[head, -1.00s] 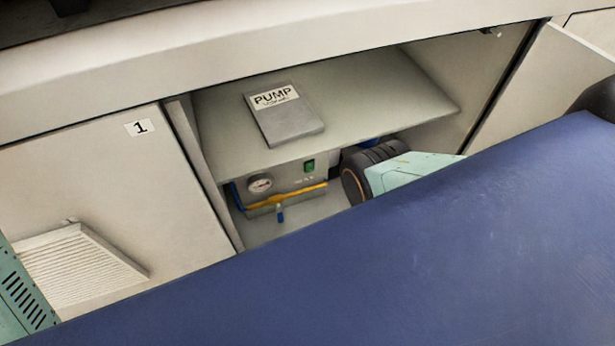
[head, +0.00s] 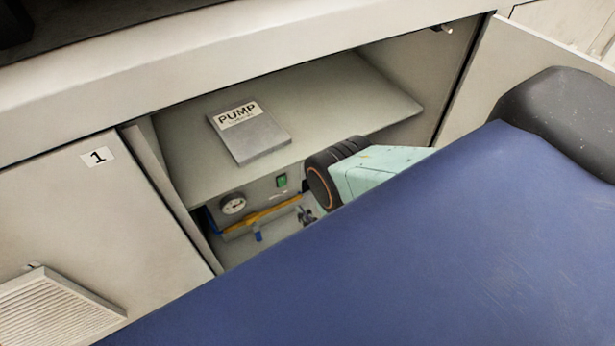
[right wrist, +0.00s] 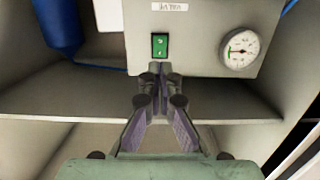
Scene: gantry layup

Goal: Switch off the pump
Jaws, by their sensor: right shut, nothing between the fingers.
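The pump (head: 258,200) is a grey box inside the open cabinet, under a shelf. Its small green switch (head: 281,181) is on the front face; in the right wrist view the green rocker switch (right wrist: 160,46) shows two white marks. I cannot tell which way it is pressed. A round gauge (head: 233,203) sits left of it in the head view. My right gripper (head: 306,215) is inside the cabinet, partly hidden by my wrist. In the right wrist view its fingertips (right wrist: 160,77) are together and empty, just below the switch in the picture; contact is not visible. My left gripper is out of view.
A manual marked PUMP (head: 255,140) lies on the shelf (head: 185,150) above. Cabinet door 1 (head: 90,220) is shut at left; the right door (head: 500,70) stands open. A blue cylinder (right wrist: 57,25) hangs beside the pump.

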